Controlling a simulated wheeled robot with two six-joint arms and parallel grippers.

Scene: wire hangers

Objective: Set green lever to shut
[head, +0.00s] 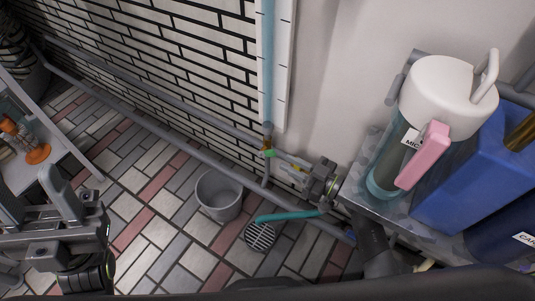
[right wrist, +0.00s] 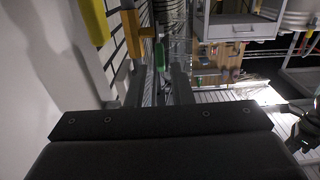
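The green lever (head: 270,153) sits at a brass fitting (head: 267,136) at the foot of the light-blue vertical pipe in the head view. In the right wrist view the green lever (right wrist: 160,56) lies ahead, between the lines of my two fingertips. My right gripper (head: 308,176) is beside the pipes, pointing toward the lever; its fingers (right wrist: 158,80) stand apart with nothing held. I cannot tell whether a finger touches the lever. My left gripper (head: 36,192) is at the far left of the head view, open and empty, away from the lever.
A grey bucket (head: 219,197) stands on the tiled floor near a round drain (head: 261,236) with a teal hose end (head: 287,216) above it. A shelf with a white-lidded jug (head: 447,92) and blue canister (head: 465,165) is at right. Yellow parts (right wrist: 96,22) show near the right gripper.

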